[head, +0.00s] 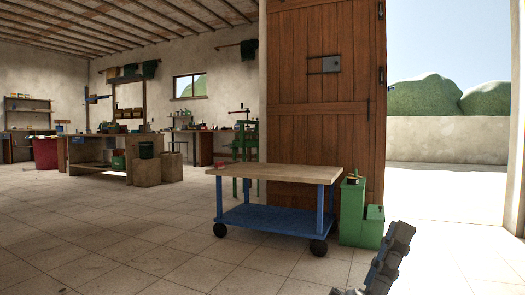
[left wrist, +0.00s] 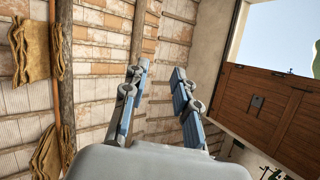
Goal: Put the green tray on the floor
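I cannot make out a green tray for certain in either view. A small green container (head: 118,162) sits on the low shelf of the far workbench, too small to identify.
A cluttered workbench (head: 100,155) is far left. The tiled floor (head: 120,235) at front left is clear.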

